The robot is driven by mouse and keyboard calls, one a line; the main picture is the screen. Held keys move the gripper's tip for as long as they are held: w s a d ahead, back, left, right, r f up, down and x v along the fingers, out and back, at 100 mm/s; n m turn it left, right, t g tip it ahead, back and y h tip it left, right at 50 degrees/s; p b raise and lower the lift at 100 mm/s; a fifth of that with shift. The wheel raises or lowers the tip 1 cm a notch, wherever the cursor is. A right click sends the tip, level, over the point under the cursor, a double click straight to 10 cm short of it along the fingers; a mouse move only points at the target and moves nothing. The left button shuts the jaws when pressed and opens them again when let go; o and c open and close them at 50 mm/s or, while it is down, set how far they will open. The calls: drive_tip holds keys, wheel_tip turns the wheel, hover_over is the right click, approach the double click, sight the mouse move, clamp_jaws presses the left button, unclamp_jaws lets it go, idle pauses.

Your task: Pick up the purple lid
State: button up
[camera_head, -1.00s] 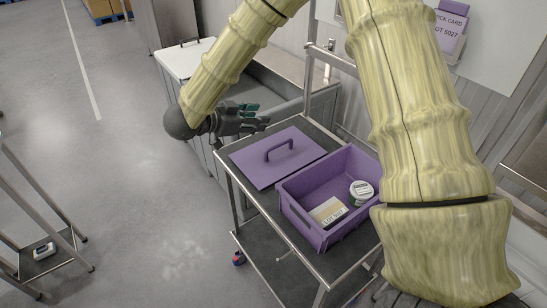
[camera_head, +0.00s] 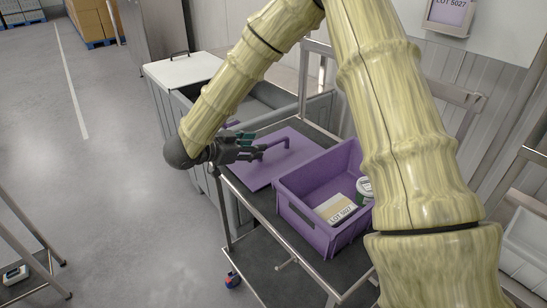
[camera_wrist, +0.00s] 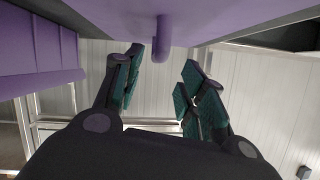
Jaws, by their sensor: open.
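The purple lid (camera_head: 258,175) lies flat on the top of a cart, left of a purple crate, with its handle (camera_head: 273,143) upright. My gripper (camera_head: 251,147) is at the lid's left side, just left of the handle, its fingers pointing toward it. In the wrist view my gripper (camera_wrist: 163,65) is open and empty, its fingers spread on either side of the handle (camera_wrist: 162,40). The lid (camera_wrist: 215,18) fills the top of that view. Whether a finger touches the handle cannot be told.
A grey bin with a white lid (camera_head: 183,69) stands behind. The floor at left is open.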

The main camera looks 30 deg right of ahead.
sight(273, 143)
drive_tip(key=x, duration=0.3)
drive_tip(key=shift+d+f, duration=0.15)
drive_tip(key=shift+d, duration=0.2)
drive_tip(key=shift+d+p, duration=0.45)
drive_tip(key=shift+d, duration=0.05)
drive_tip(key=shift+p+x, duration=0.45)
drive_tip(key=shift+x, duration=1.65)
clamp_jaws()
